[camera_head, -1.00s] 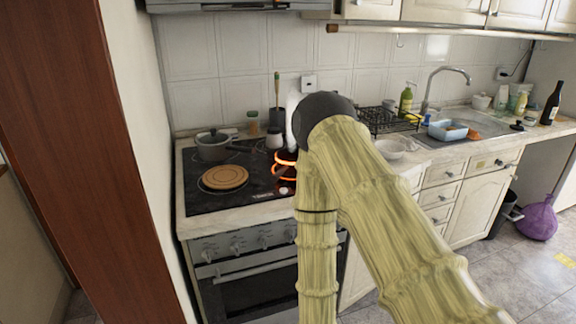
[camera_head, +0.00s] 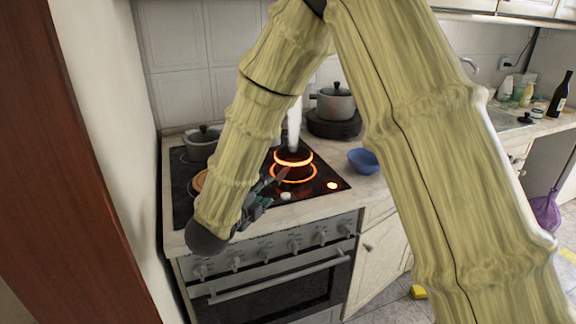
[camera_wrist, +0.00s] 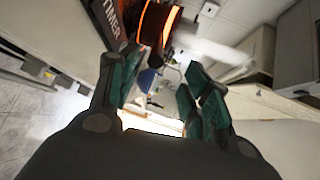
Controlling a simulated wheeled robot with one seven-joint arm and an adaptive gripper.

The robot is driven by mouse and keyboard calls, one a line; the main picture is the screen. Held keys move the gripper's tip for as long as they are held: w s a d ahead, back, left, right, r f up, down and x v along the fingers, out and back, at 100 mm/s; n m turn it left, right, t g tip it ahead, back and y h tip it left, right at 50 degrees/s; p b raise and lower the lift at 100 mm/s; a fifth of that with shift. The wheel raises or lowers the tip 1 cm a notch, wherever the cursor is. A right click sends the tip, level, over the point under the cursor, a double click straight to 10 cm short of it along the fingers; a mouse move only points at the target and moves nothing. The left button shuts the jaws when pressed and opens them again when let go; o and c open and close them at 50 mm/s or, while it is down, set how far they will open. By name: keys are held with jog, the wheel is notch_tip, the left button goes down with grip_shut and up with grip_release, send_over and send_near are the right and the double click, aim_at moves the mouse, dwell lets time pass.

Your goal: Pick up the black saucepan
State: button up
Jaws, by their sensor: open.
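A dark round pot, apparently the black saucepan (camera_head: 293,165), stands on the glowing right burner, with orange rings at its top and base and a pale plume above. Its handle is hard to make out. My gripper (camera_head: 264,194) is low over the front of the stove, left of and nearer than the pot, partly hidden by my arm. In the wrist view my gripper (camera_wrist: 152,78) has its two teal fingers apart with nothing held between them. The dark pot with orange bands (camera_wrist: 153,30) shows there beyond the left finger, near the top.
A grey lidded pot (camera_head: 201,145) stands at the stove's back left. A wooden disc is mostly hidden behind my arm. Another lidded pot (camera_head: 335,104) stands on a black plate at the back. A blue bowl (camera_head: 364,160) is on the counter to the right. A wall closes the left side.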

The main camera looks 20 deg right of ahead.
aim_at(274, 183)
jog(key=x, duration=0.5)
jog(key=shift+s+d+r+p, duration=0.1)
jog(key=shift+s+p, duration=0.05)
jog(key=shift+p, duration=0.2)
jog(key=shift+w+d, duration=0.3)
jog(key=shift+d, duration=0.15)
jog(key=shift+f+p+x, duration=0.2)
jog(key=shift+p+x, duration=0.1)
jog(key=shift+x, duration=0.8)
jog(key=shift+f+p+x, duration=0.25)
jog(key=shift+p+x, duration=0.05)
jog(key=shift+x, duration=0.8)
jog(key=shift+a, duration=0.1)
grip_shut()
